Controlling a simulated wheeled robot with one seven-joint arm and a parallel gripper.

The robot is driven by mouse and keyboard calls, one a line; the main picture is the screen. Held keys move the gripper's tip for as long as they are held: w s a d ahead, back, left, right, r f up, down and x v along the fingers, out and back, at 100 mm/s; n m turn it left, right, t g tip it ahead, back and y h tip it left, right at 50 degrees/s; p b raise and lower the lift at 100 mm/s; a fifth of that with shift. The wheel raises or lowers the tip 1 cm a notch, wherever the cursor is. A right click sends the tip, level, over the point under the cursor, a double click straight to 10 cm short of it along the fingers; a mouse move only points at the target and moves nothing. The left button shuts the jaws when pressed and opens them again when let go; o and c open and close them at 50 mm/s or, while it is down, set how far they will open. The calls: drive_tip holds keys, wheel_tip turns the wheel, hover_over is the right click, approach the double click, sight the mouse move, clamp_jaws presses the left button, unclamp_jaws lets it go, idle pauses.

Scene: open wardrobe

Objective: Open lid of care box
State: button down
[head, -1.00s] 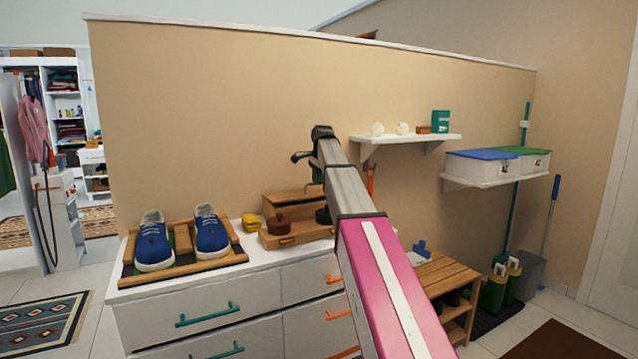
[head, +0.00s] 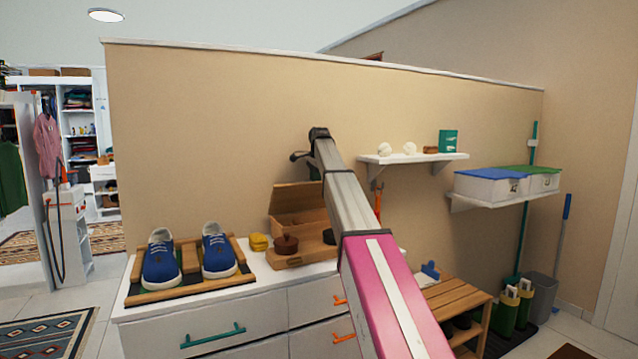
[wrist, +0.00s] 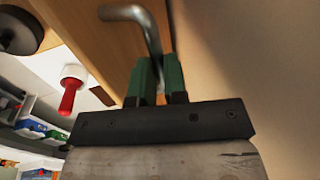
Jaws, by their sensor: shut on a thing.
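The care box is a wooden box (head: 290,262) on the white dresser, with a round brown tin on its front ledge. Its lid (head: 297,199) stands raised and tilted toward the wall, open at the front. In the wrist view, my gripper (wrist: 155,72) has green fingers closed on a bent grey metal handle (wrist: 135,14). The handle is in front of a wooden panel (wrist: 92,22), which looks like the lid.
Blue shoes (head: 218,250) on a wooden rack and a yellow item (head: 259,242) stand left of the box. The beige wall (head: 220,130) is close behind. A white shelf (head: 415,158) and a shelf with lidded boxes (head: 490,187) are at the right.

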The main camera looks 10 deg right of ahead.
drive_tip(key=shift+w+a+f, duration=0.2)
drive_tip(key=shift+w, duration=0.2)
drive_tip(key=c, duration=1.2)
unclamp_jaws()
drive_tip(key=shift+f, duration=0.1)
drive_tip(key=shift+o, duration=0.2)
drive_tip(key=v, duration=1.1)
